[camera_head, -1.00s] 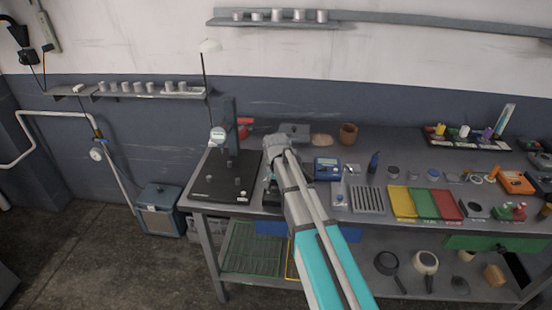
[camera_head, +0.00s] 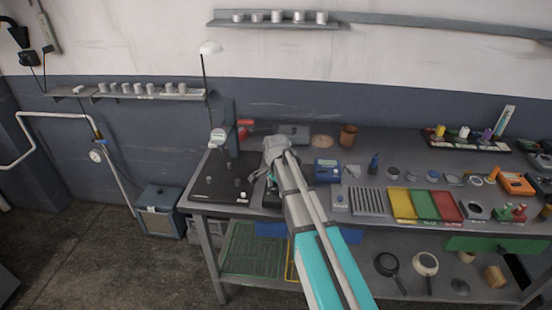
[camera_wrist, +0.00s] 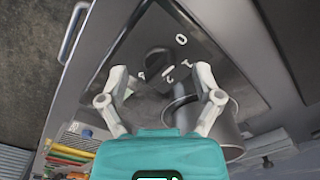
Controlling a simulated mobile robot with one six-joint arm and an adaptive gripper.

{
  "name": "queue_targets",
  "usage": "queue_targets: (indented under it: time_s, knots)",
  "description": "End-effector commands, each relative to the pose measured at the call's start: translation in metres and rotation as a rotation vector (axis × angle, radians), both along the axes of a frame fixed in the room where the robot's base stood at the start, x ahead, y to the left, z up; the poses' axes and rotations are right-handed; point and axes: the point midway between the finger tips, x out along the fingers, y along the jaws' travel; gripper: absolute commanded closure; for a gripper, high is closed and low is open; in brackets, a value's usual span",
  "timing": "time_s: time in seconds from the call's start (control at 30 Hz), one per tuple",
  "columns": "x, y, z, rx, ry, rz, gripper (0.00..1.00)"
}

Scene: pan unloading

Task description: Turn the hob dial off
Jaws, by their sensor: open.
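The hob dial (camera_wrist: 158,62) is a dark round knob on the black hob panel (camera_wrist: 135,45), with white marks around it, including a 0 at its upper right. Which mark it points to is not clear. My gripper (camera_wrist: 161,73) is open, its two fingers to the left and right of the dial in the wrist view. I cannot tell whether they touch it. In the head view the black hob plate (camera_head: 222,172) lies at the left end of the bench, and my arm's end hides much of the gripper.
A grey metal round vessel (camera_wrist: 228,125) stands close by the right finger. A blue box device (camera_head: 326,170) and a slotted grey rack (camera_head: 368,202) stand right of my arm. Coloured trays (camera_head: 402,204) lie farther right. Pans (camera_head: 387,265) rest on the lower shelf.

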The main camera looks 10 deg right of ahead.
Motion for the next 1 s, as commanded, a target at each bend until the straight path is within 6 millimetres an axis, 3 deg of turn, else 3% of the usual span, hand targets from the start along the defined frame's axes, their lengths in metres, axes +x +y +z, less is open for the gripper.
queue_targets:
  time_s: [1.0]
  knots:
    - [0.0000,0.0000,0.0000,0.000,0.000,-0.666,0.17]
